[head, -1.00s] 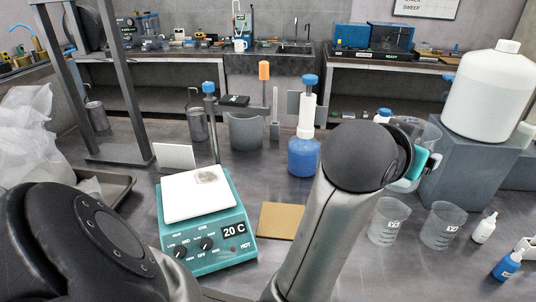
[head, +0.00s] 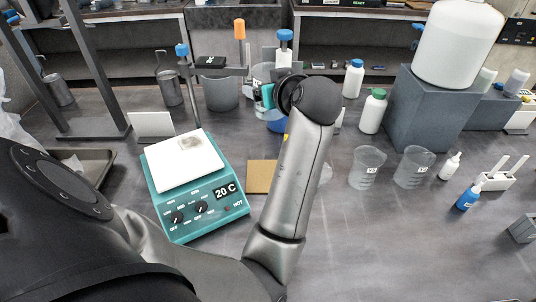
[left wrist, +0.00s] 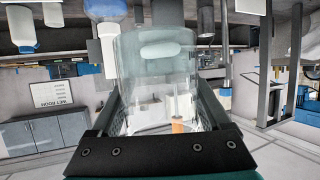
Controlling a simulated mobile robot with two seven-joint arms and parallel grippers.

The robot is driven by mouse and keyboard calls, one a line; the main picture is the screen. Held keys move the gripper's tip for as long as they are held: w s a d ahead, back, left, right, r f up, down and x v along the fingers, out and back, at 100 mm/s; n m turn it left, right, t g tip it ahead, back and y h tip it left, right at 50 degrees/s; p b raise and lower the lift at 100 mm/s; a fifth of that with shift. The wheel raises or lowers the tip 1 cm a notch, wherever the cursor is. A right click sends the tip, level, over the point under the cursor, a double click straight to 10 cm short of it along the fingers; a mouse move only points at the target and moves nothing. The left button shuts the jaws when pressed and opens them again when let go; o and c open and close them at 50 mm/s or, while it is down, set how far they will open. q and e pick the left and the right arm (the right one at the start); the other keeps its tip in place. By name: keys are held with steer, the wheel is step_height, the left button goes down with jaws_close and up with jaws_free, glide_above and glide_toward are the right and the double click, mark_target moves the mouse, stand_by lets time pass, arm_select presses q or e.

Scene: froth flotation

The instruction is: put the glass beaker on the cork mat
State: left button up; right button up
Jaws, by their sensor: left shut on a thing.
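My left gripper (head: 266,94) is shut on a clear glass beaker (head: 261,73), held up above the bench. In the left wrist view the beaker (left wrist: 152,62) sits between the two fingers of my left gripper (left wrist: 160,103) and looks inverted there. The tan square cork mat (head: 258,178) lies flat on the bench, right of the hotplate, with nothing visible on it. My forearm hides its right side. The held beaker is beyond the mat and apart from it. My right gripper is not in view.
A teal hotplate (head: 216,207) stands left of the mat. A blue-based bottle (head: 276,126) is partly hidden behind my gripper. A grey pot (head: 220,94) stands at the back. Two more beakers (head: 367,167) (head: 413,167) stand to the right.

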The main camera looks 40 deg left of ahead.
arm_select(q)
steer(key=shift+s+a+f, duration=0.1)
steer(key=shift+a+f, duration=0.1)
steer(key=shift+a, duration=0.05)
step_height(320, 180, down, 20)
steer(key=b, duration=0.4)
steer(key=shift+r, duration=0.15)
steer(key=o, duration=1.4)
